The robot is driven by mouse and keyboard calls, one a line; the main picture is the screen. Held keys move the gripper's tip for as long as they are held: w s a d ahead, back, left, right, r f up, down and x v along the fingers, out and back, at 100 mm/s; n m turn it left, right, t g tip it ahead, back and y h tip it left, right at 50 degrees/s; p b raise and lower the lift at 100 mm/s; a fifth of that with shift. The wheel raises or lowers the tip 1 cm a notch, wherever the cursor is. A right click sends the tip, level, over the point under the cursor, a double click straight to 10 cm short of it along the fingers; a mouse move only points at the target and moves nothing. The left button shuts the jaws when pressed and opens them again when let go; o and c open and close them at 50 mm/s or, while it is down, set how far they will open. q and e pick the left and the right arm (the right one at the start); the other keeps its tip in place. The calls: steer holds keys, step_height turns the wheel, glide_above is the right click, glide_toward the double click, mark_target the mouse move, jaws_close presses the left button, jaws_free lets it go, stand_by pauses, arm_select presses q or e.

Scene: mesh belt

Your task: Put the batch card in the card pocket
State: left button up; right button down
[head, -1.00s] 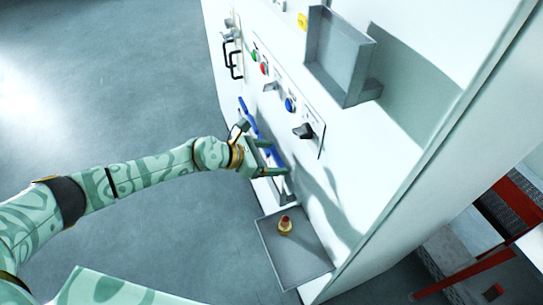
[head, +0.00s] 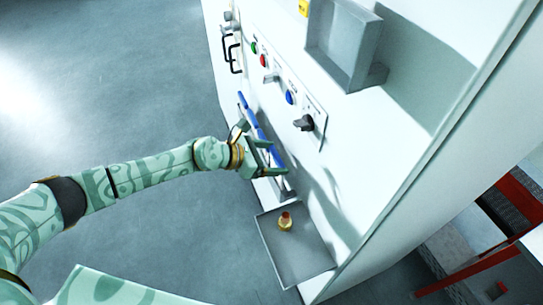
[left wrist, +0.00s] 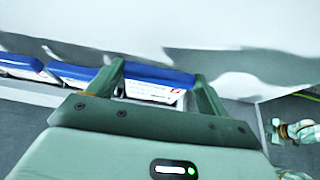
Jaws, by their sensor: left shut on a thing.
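My left gripper (head: 272,158) is at the white machine's front panel, low down, above a small grey tray. In the left wrist view its two fingers (left wrist: 160,85) stand on either side of a blue-topped white card (left wrist: 155,91) with a small red mark, and it is shut on that card. Other blue-topped pieces (left wrist: 72,74) sit in a row to its left, behind a pale rail (left wrist: 30,96). In the head view a blue strip (head: 246,108) shows beyond the gripper. I cannot tell which part is the card pocket. My right gripper is not in view in the head view.
A grey open tray (head: 318,268) juts out below the gripper with a red-and-yellow item (head: 286,222) on it. A grey box (head: 340,45) is fixed higher on the panel. Buttons and a black knob (head: 304,122) stick out nearby. The floor at left is clear.

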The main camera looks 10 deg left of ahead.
mark_target(271, 165)
arm_select(q)
steer(key=shift+f+b, duration=1.25)
steer(key=shift+f, duration=0.25)
steer(key=o, duration=1.2)
steer(key=v, duration=1.6)
steer(key=shift+s+b, duration=0.15)
steer(key=shift+b, duration=0.25)
